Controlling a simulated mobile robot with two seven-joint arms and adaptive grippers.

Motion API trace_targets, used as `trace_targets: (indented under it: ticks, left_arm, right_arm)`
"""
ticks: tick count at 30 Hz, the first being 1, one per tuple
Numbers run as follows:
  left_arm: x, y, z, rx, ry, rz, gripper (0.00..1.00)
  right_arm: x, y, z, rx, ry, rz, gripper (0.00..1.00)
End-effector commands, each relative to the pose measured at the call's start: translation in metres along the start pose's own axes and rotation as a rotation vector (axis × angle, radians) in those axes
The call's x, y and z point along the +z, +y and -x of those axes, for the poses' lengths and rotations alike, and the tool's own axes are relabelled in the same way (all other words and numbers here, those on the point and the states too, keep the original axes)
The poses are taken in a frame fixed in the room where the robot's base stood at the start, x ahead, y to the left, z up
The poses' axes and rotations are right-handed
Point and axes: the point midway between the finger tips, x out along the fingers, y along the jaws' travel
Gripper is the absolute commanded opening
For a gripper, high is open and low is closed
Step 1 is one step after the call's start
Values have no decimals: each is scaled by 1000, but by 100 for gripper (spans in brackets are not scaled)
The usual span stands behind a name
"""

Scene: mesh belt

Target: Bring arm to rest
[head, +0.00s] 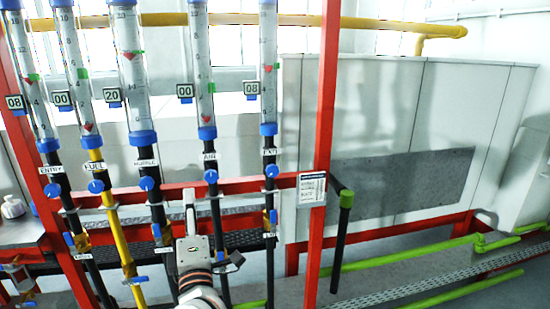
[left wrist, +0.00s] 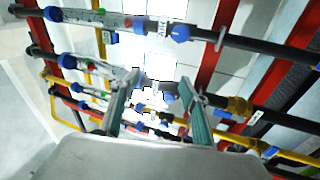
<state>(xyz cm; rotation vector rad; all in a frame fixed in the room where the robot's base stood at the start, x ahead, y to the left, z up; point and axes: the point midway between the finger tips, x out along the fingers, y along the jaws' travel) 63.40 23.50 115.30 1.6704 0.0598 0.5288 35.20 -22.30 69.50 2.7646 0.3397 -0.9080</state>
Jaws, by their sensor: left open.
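My left gripper (head: 190,212) is low in the head view, left of centre, in front of the lower pipes between the PURGE and AIR lines. In the left wrist view its two greenish fingers (left wrist: 161,82) stand apart, with nothing held between them. Pipes and a blue knob show beyond the fingers; the distance to them is hard to tell. The fingers are partly hidden by my wrist in the head view. My right gripper is in neither view.
Several flow tubes with blue fittings, such as the PURGE tube (head: 128,60), rise from a red frame (head: 326,110). Blue valve knobs (head: 146,183) line the pipes below. A green-collared black pipe (head: 341,215) stands right. Pale cabinets (head: 375,100) are behind; green pipes (head: 400,258) run near the floor.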

Motion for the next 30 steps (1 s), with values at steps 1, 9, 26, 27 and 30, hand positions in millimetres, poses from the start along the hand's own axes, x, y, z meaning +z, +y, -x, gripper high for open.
trace_targets:
  ticks: [1, 9, 26, 27, 30]
  left_arm:
    - [-4, -10, 15, 47, -18, -89, 45]
    - [28, -80, 116, 229, -331, -641, 45]
    - [-27, -331, 358, -68, -1113, -1450, 45]
    - [-36, -340, 369, -91, -1144, -1481, 45]
    - [-52, -354, 387, -131, -1196, -1534, 45]
  right_arm:
    - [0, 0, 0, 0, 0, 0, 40]
    - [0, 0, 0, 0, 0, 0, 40]
    - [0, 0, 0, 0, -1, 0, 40]
    - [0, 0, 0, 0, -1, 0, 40]
    - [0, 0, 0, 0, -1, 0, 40]
